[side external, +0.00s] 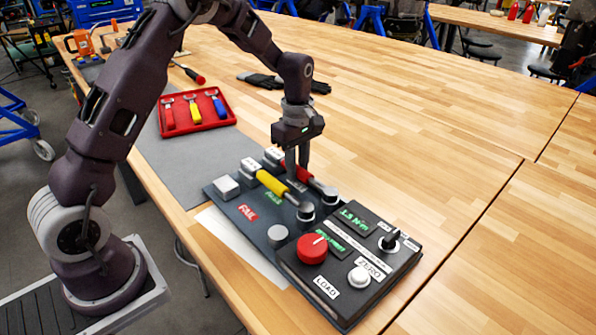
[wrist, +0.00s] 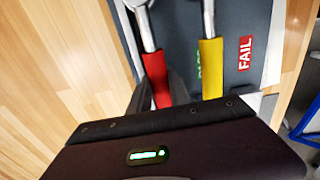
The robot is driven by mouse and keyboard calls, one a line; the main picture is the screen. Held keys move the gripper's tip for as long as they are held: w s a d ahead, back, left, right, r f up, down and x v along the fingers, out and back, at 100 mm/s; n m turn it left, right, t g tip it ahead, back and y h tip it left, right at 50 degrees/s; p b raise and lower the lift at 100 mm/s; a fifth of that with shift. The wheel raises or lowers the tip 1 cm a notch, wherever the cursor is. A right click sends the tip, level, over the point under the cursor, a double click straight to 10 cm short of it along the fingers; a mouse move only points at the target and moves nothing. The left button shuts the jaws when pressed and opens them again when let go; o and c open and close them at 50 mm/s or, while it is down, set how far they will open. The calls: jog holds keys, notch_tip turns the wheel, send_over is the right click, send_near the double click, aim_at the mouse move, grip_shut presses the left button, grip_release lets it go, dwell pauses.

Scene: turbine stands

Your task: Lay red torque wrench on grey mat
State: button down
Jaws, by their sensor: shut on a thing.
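The red torque wrench (side external: 321,186) lies across the dark tester board, beside a yellow-handled wrench (side external: 270,182). In the wrist view its red handle (wrist: 156,80) is between my fingers and the yellow handle (wrist: 211,68) is to its right. My gripper (side external: 297,176) points down and is shut on the red handle; its fingers partly hide the handle. I cannot tell whether the wrench is lifted off its supports. The grey mat (side external: 199,168) lies on the table left of the board, with bare surface toward the front.
A red tray (side external: 232,119) with red-, yellow- and blue-handled tools is at the mat's far end. The tester box (side external: 345,285) has a red knob (side external: 312,248) and other raised controls. Dark gloves (side external: 262,80) and a red-handled screwdriver (side external: 194,76) lie behind. The table's right side is clear.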

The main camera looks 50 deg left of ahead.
jog(key=shift+r, duration=0.65)
jog(key=shift+r, duration=0.85)
jog(key=shift+r, duration=0.1)
jog(key=shift+r, duration=0.4)
notch_tip(320, 180, up, 6)
jog(key=shift+f, duration=0.1)
jog(key=s+a+n, duration=0.2)
jog(key=a+n, duration=0.7)
jog(key=a, duration=0.2)
jog(key=n, duration=0.9)
send_over(232, 161)
jog(key=shift+d+f, duration=0.1)
jog(key=shift+f, duration=6.85)
